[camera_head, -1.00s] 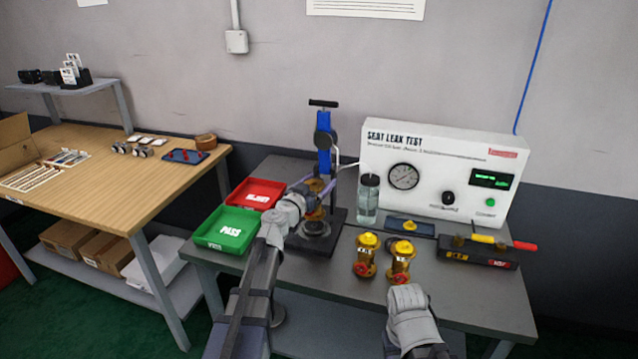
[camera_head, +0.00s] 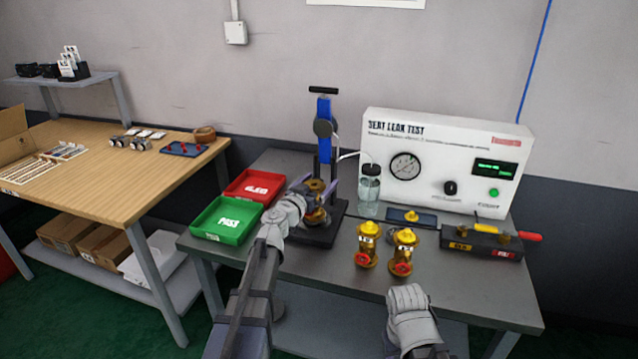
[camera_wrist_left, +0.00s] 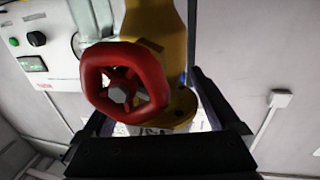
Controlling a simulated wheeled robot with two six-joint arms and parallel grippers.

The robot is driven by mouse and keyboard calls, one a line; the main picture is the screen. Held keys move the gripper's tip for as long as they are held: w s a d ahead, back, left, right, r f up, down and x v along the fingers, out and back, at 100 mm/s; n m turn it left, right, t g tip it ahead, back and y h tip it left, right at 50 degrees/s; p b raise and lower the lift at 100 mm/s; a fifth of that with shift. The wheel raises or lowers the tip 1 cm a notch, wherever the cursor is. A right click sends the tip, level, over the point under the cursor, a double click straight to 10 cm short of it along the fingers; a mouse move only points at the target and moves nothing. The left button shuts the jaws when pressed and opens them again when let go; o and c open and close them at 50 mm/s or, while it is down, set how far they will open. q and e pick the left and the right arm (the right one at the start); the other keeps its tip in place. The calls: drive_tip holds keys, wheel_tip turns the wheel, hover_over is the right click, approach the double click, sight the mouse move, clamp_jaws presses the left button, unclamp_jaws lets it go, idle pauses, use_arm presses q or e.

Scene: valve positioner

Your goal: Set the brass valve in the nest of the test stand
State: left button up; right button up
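The brass valve (camera_head: 317,216) is at the test stand (camera_head: 324,130), low over its dark base (camera_head: 312,238). My left gripper (camera_head: 315,194) is around it, one finger on each side. In the left wrist view the valve's yellow body (camera_wrist_left: 155,22) and red handwheel (camera_wrist_left: 124,84) show between the fingers (camera_wrist_left: 150,118), and the gripper looks shut on it. The nest is hidden behind valve and gripper, so I cannot tell whether the valve is seated. My right arm shows at the bottom, but its fingers do not.
Two more brass valves with yellow caps (camera_head: 367,243) (camera_head: 402,250) stand right of the stand. A green PASS tray (camera_head: 228,220) and a red tray (camera_head: 256,186) lie left. A clear bottle (camera_head: 369,188) and the white leak tester (camera_head: 445,160) stand behind right.

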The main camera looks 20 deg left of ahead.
use_arm(q)
drive_tip(key=shift+r, duration=0.25)
drive_tip(key=v, duration=1.2)
drive_tip(key=shift+f, duration=0.1)
